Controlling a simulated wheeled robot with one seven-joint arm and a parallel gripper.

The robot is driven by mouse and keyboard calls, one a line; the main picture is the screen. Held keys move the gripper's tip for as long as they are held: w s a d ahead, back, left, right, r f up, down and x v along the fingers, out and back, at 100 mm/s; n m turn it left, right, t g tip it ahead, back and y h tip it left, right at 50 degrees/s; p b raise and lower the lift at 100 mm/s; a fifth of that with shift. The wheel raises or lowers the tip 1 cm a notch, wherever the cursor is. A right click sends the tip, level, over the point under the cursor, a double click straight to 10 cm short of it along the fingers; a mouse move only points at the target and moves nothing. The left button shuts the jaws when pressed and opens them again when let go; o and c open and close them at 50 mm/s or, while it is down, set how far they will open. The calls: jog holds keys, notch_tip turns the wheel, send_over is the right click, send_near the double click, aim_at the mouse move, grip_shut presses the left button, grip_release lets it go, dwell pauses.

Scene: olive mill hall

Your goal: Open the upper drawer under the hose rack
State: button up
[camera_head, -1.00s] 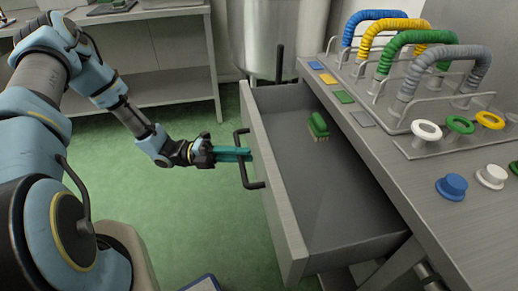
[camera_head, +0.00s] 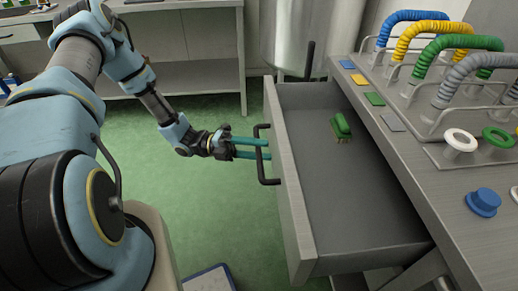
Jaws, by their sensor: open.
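The upper drawer (camera_head: 292,190) stands pulled well out from under the counter that carries the hose rack (camera_head: 425,95). Its black bar handle (camera_head: 259,155) is on the front panel, facing my arm. My gripper (camera_head: 262,148) is open, its two teal fingers apart and level with the upper part of the handle. The fingertips are at the handle; I cannot tell whether they touch it. A green brush (camera_head: 341,127) lies inside the drawer, which is otherwise empty.
Blue, yellow, green and grey hoses stand in the rack, with coloured rings and caps on the counter (camera_head: 440,180). A steel tank (camera_head: 300,40) and a shelf table (camera_head: 185,50) are behind. The green floor (camera_head: 215,225) left of the drawer is mostly clear.

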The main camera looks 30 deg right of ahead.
jog(key=b+v, duration=0.2)
jog(key=v, duration=0.8)
jog(key=shift+w+a+b, duration=0.25)
jog(key=shift+w+b, duration=0.05)
